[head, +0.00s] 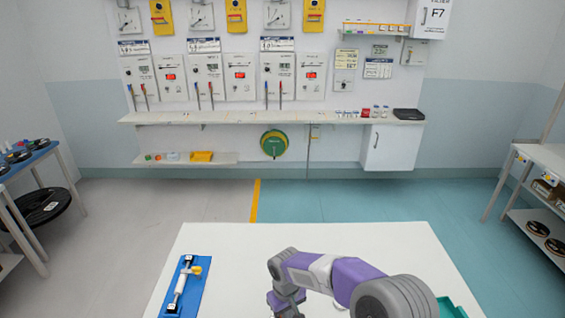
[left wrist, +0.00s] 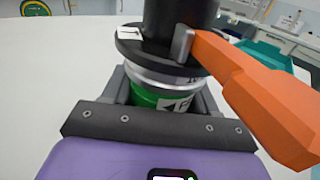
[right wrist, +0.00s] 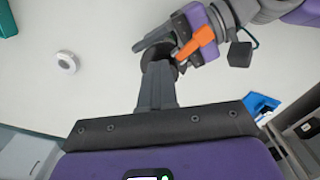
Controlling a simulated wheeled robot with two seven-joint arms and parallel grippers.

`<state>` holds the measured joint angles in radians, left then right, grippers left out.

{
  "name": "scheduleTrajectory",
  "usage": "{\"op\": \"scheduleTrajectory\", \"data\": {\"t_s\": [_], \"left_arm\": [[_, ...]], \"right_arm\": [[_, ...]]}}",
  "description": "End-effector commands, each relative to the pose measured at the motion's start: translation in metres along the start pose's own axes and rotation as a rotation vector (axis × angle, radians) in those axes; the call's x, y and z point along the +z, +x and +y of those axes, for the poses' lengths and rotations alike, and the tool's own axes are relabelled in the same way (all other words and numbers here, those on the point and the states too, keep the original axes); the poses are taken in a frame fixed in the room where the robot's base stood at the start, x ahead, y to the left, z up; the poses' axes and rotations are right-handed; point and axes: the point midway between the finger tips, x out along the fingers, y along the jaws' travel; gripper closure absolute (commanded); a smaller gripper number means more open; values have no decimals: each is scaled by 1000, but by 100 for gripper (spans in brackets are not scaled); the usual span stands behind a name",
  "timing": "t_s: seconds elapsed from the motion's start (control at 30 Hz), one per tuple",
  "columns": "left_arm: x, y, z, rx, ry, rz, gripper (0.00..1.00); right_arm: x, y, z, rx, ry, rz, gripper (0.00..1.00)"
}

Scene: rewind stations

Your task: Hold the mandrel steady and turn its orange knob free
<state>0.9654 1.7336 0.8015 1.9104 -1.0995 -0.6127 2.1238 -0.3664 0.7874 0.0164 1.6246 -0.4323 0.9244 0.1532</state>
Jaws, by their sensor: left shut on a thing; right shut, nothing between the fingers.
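The mandrel (left wrist: 150,95) shows in the left wrist view as a green body with a white label, a black flange and a black upper part. Its long orange knob (left wrist: 265,95) sticks out to the right from a grey tab. My left gripper (left wrist: 165,86) is shut around the green body. In the right wrist view the orange knob (right wrist: 197,42) lies beside the dark round mandrel top. My right gripper (right wrist: 158,68) is shut and empty, its tips overlapping that top; I cannot tell if they touch. The head view mostly hides the mandrel behind my arm.
A blue tray (head: 202,275) with a white rod lies at the left of the white table (head: 230,240). A teal tray (head: 452,308) is at the right edge. A white ring (right wrist: 67,62) lies on the table. Much of the tabletop is clear.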

Motion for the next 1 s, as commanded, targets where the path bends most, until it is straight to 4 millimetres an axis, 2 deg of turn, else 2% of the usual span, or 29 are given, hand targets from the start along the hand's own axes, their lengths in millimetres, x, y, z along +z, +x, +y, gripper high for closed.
{"op": "scheduleTrajectory", "data": {"t_s": [0.33, 0.73, 1.0], "left_arm": [[0, 0, -2, -5, 0, 0, 82], [0, 0, -1, -2, 0, -1, 82], [0, 0, 0, -1, 0, -1, 82]], "right_arm": [[6, -5, 0, 0, 0, 7, 100], [6, -51, 0, 0, 0, 6, 100], [7, -61, 0, -1, 0, 3, 100]]}}
